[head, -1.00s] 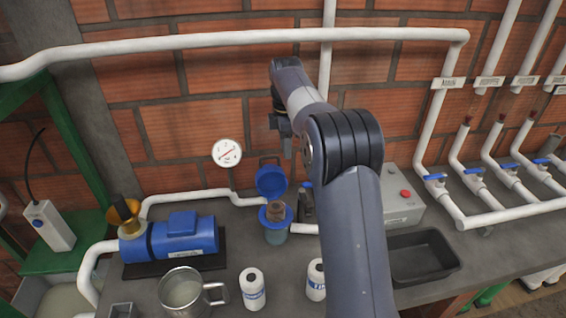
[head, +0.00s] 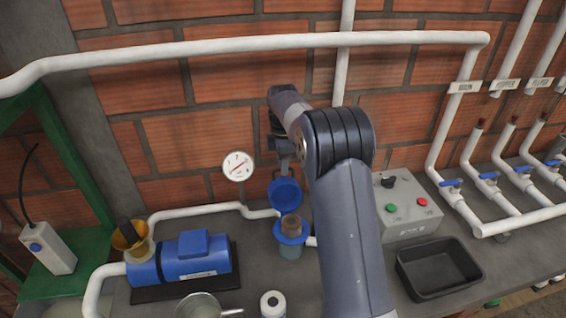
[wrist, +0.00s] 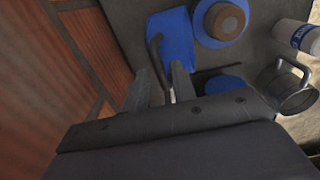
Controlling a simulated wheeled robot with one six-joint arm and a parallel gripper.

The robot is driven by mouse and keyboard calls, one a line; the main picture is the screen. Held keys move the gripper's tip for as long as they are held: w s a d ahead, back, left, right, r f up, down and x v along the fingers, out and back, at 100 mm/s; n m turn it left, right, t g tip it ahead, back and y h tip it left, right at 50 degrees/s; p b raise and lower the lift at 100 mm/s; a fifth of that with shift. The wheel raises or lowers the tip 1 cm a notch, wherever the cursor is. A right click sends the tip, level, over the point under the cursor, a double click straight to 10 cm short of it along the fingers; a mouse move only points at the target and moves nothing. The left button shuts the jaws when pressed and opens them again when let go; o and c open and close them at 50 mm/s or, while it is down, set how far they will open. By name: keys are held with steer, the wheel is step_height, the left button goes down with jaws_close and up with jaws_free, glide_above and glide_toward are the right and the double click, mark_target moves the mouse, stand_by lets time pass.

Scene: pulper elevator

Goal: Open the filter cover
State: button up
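The filter (head: 291,252) stands on the bench, with a blue rim and a brown cartridge top showing. Its blue filter cover (head: 285,194) is swung up and back behind the rim, off the opening. The cover also shows in the wrist view (wrist: 172,38), beside the blue rim and brown cartridge (wrist: 222,20). A thin grey bent handle (wrist: 154,48) lies along the cover. My gripper (wrist: 161,78) has its fingers apart, with the handle's lower end between them. Whether they touch it, I cannot tell. In the head view my gripper (head: 283,152) is just above the cover, partly hidden by my arm.
A blue pump (head: 185,262) stands left of the filter, and a pressure gauge (head: 238,166) is behind. A metal mug (head: 202,306) and a white bottle (head: 273,304) stand in front. A control box (head: 405,210) and black tray (head: 438,268) are right. White pipes run along the wall.

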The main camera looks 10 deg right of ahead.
mark_target(285, 183)
jaws_close()
steer(key=shift+s+b, duration=0.1)
steer(key=shift+b, duration=0.25)
steer(key=shift+s+b, duration=0.15)
steer(key=shift+b, duration=0.25)
steer(key=shift+s+r+t+b, duration=0.1)
steer(key=shift+s+t+b, duration=0.4)
steer(key=shift+b, duration=0.4)
steer(key=shift+s+r, duration=0.2)
steer(key=shift+s, duration=0.3)
steer(key=shift+s+r, duration=0.2)
steer(key=shift+s, duration=0.25)
